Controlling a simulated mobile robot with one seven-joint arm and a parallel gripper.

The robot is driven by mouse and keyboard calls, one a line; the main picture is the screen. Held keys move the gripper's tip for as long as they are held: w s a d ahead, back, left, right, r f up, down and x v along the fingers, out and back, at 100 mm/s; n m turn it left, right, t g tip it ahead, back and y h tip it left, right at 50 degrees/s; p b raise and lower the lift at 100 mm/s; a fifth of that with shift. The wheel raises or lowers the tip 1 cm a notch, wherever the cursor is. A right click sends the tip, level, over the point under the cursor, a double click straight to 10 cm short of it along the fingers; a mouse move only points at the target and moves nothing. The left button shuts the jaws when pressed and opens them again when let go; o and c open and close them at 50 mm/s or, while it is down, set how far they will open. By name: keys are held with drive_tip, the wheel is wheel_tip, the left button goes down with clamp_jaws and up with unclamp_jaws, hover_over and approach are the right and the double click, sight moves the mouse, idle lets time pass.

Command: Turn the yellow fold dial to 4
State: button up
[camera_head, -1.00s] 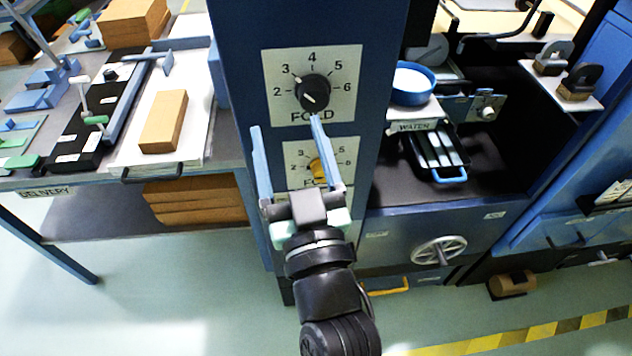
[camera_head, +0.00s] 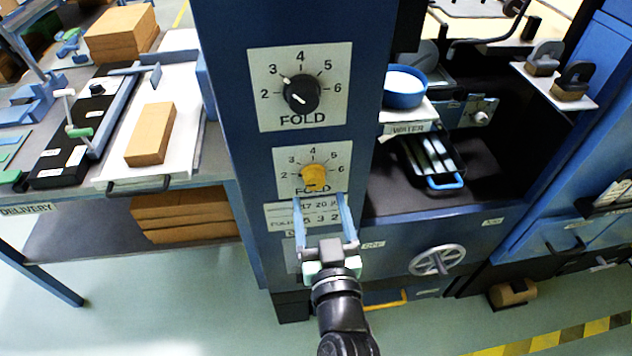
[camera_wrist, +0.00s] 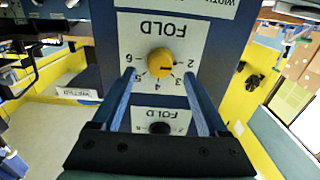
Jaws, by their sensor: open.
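The yellow fold dial (camera_head: 314,175) sits on the lower white FOLD plate (camera_head: 291,159) of the blue column, with numbers 2 to 6 around it. In the wrist view, the yellow dial (camera_wrist: 160,62) appears upside down, with a dark mark on its side facing 2 and 3. I cannot read its exact setting. My gripper (camera_head: 319,198) is open and empty, its fingertips just below the dial in the head view. In the wrist view, my gripper (camera_wrist: 158,74) has its two fingers spread to either side of the dial's line, apart from the dial.
A black FOLD dial (camera_head: 301,94) is on the plate above; another black knob (camera_wrist: 160,128) shows between my fingers. A label plate (camera_head: 280,217) lies below the yellow dial. A handwheel (camera_head: 437,256) and water bowl (camera_head: 405,88) are to the right, a delivery table (camera_head: 215,165) to the left.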

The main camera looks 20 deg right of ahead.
sight(315, 185)
drive_tip(key=shift+p+x, duration=0.35)
drive_tip(key=shift+x, duration=1.95)
clamp_jaws()
